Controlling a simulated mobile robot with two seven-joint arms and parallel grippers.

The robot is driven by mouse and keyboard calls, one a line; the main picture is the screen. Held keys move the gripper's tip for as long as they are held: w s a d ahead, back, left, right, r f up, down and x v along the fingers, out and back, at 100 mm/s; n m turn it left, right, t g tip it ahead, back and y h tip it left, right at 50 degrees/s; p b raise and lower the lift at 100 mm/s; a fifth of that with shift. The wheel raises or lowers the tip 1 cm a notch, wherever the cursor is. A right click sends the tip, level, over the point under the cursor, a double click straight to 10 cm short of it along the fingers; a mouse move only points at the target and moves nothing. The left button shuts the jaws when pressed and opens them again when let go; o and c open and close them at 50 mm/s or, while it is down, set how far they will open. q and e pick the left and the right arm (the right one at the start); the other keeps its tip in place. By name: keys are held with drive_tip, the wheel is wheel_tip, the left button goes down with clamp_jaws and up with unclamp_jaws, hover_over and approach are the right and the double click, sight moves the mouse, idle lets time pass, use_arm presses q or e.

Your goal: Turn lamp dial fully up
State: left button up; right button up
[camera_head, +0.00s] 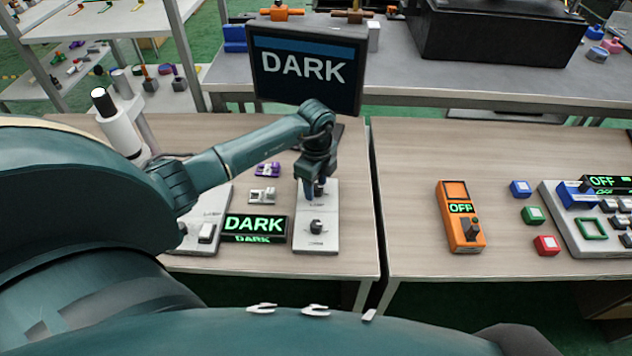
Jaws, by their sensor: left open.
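A pale panel (318,243) lies on the left table with two dials on it. The near dial (316,227) is dark and in plain view. The far dial (320,190) is partly hidden by my left gripper (317,187). That gripper points down over the far dial with its jaws open; I cannot tell whether the fingers touch it. The small labels are too small to read, so I cannot tell which dial is the lamp's. A small display (254,226) left of the panel reads DARK. A monitor (305,70) behind also reads DARK. My right gripper is not in view.
Another pale panel (207,232) with a rocker switch, a small grey fixture (262,196) and a purple one (267,170) stand left of the dials. On the right table are an orange OFF box (460,218), coloured buttons (532,215) and a control panel (590,225).

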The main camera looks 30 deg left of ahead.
use_arm(q)
drive_tip(key=shift+c, duration=0.5)
clamp_jaws()
